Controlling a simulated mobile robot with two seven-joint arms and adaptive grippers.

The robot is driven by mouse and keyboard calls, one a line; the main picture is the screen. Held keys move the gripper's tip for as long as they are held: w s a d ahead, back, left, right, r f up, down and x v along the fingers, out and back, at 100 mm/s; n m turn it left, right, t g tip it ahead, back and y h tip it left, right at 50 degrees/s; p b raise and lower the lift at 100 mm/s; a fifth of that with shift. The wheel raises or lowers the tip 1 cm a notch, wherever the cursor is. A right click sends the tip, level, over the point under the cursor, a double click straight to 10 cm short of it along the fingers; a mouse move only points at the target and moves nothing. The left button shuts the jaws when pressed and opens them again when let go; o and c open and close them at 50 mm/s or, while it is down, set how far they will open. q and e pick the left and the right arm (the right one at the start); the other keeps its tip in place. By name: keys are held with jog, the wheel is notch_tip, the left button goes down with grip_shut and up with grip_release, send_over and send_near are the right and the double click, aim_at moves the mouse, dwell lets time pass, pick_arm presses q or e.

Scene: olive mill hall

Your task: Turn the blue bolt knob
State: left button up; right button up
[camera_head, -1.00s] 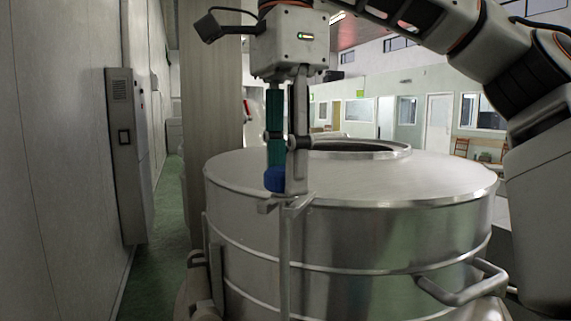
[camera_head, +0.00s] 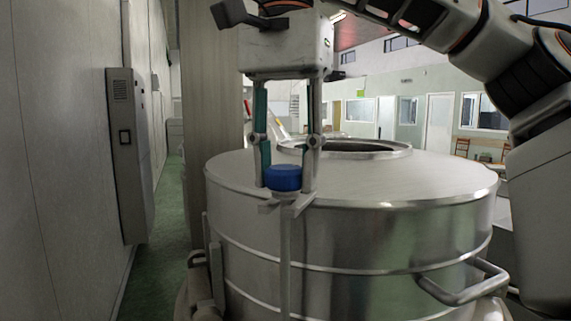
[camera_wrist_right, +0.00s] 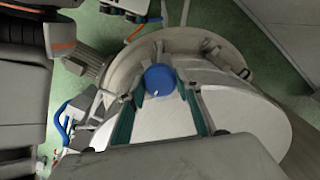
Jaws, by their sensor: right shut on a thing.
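The blue bolt knob (camera_head: 284,178) is a short cylinder at the top of a thin upright metal post (camera_head: 284,250), in front of the steel vat. My right gripper (camera_head: 287,188) points straight down, with one finger on each side of the knob, and is shut on it. In the right wrist view the knob (camera_wrist_right: 159,80) shows as a round blue disc with a small pale mark, between the teal-padded fingers (camera_wrist_right: 160,98). My left gripper is not in view.
The large round steel vat (camera_head: 390,235) stands close behind the post, with a round opening in its lid and a bar handle (camera_head: 462,290) at right. A grey wall cabinet (camera_head: 125,155) is at left. Green floor lies free between wall and vat.

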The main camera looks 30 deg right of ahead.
aim_at(286, 166)
jog(key=shift+f, duration=0.15)
dwell(0.3)
jog(key=o, duration=1.1)
jog(key=shift+d, duration=0.1)
jog(key=shift+r, duration=3.8)
jog(key=c, duration=0.7)
jog(key=shift+c, duration=0.2)
